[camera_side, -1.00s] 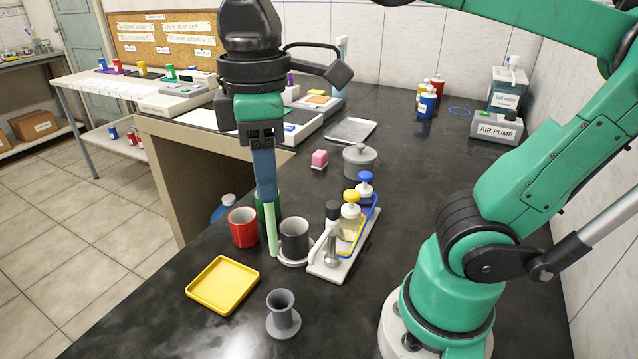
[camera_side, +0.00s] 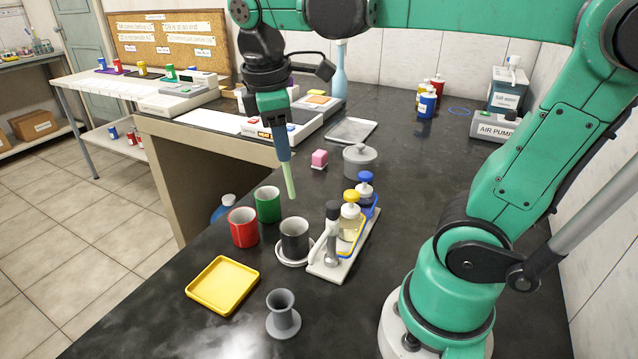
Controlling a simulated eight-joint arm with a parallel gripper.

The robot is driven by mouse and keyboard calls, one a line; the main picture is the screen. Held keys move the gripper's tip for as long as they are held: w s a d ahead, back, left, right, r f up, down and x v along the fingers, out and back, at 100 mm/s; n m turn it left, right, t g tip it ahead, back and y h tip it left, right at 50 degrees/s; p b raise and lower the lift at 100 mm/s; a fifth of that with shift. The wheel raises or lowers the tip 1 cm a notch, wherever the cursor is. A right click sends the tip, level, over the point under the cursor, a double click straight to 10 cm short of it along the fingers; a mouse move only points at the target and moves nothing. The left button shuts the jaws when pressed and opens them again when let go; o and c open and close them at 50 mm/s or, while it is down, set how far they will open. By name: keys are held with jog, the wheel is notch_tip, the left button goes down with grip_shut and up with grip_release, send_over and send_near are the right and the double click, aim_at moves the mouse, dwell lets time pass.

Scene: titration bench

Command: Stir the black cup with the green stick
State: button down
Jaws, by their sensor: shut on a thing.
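The black cup (camera_side: 294,240) stands upright on a white round saucer (camera_side: 291,259) near the middle of the black bench. My gripper (camera_side: 283,155) is shut on the light green stick (camera_side: 290,181), which hangs down, slightly tilted, with its lower end free. In the picture the stick's tip shows above the black cup's rim, apart from it.
A red cup (camera_side: 243,228) and a green cup (camera_side: 268,204) stand left of the black cup. A white rack (camera_side: 328,271) with bottles is close on its right. A yellow tray (camera_side: 223,286) and a grey spool-shaped holder (camera_side: 283,314) are in front.

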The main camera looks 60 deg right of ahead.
notch_tip(320, 180, down, 11)
dwell(1.1)
jog(key=shift+a, duration=0.15)
